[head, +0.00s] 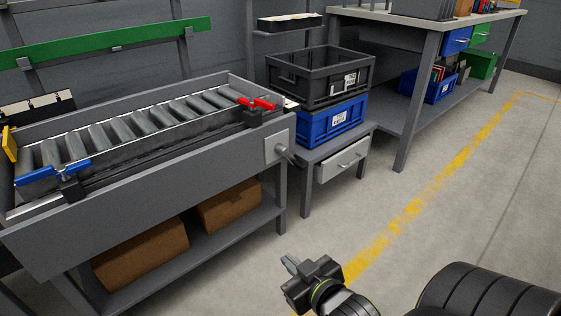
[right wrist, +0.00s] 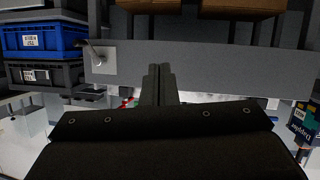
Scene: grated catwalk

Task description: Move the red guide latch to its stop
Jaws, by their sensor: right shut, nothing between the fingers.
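The red guide latch (head: 257,103) sits on the rail along the front side of the roller conveyor (head: 150,115), near its right end. A blue latch (head: 55,173) sits on the same rail near the left end. My right gripper (head: 289,262) is shut and empty, low in front of the conveyor and well apart from the red latch. In the right wrist view my right gripper's fingers (right wrist: 159,82) are together. A small bit of red shows beside them there, mostly hidden. My left gripper is not in view.
A grey crate (head: 320,75) is stacked on a blue crate (head: 330,122) on a small drawer stand right of the conveyor. A knob (head: 281,149) sticks out of the conveyor's front panel. Cardboard boxes (head: 142,254) lie on the shelf below. The floor to the right is clear.

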